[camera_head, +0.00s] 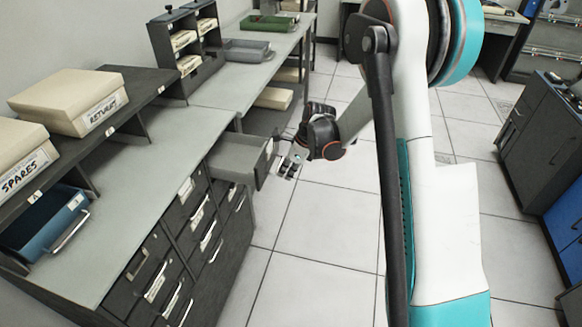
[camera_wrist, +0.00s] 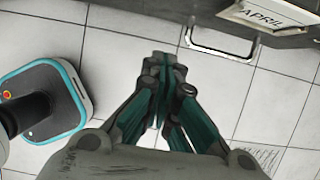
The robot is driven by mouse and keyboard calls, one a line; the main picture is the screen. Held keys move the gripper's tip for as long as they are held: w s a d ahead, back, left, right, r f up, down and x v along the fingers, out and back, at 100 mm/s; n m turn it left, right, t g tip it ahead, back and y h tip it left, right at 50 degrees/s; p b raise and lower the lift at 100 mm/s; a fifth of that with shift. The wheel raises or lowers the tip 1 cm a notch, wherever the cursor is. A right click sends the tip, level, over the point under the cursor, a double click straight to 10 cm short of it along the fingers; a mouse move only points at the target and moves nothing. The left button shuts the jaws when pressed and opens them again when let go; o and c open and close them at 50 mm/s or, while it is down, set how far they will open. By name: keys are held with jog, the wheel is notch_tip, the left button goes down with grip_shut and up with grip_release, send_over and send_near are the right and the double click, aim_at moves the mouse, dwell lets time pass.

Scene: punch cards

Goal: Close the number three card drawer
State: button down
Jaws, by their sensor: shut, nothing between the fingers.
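One grey card drawer (camera_head: 238,157) sticks out of the dark cabinet (camera_head: 170,262) in the head view, open towards the right. Its front (camera_wrist: 290,32) shows at the top right of the wrist view, with a label reading "APRIL" and a metal handle (camera_wrist: 222,50). I cannot read a number three on it. My gripper (camera_head: 289,166) is just right of the drawer front in the head view. In the wrist view my gripper (camera_wrist: 163,62) is shut and empty, with its fingertips below and left of the handle, apart from it in the picture.
Several shut drawers lie nearer in the same cabinet. The tiled floor (camera_head: 325,225) to the right is clear. Dark cabinets (camera_head: 545,130) stand at the far right.

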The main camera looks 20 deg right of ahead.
aim_at(275, 174)
jog(key=w+a+f, duration=0.1)
jog(key=w+a+f+b, duration=0.1)
jog(key=a, duration=0.1)
jog(key=shift+a+f+b, duration=0.1)
jog(key=shift+a+b, duration=0.1)
jog(key=shift+b, duration=0.1)
jog(key=shift+w+a, duration=0.35)
jog(key=w+a, duration=0.3)
jog(key=a, duration=0.2)
jog(key=w+a, duration=0.4)
jog(key=a, duration=0.1)
jog(key=w+a, duration=0.3)
jog(key=a, duration=0.3)
jog(key=shift+w+p, duration=0.35)
jog(key=shift+d, duration=0.1)
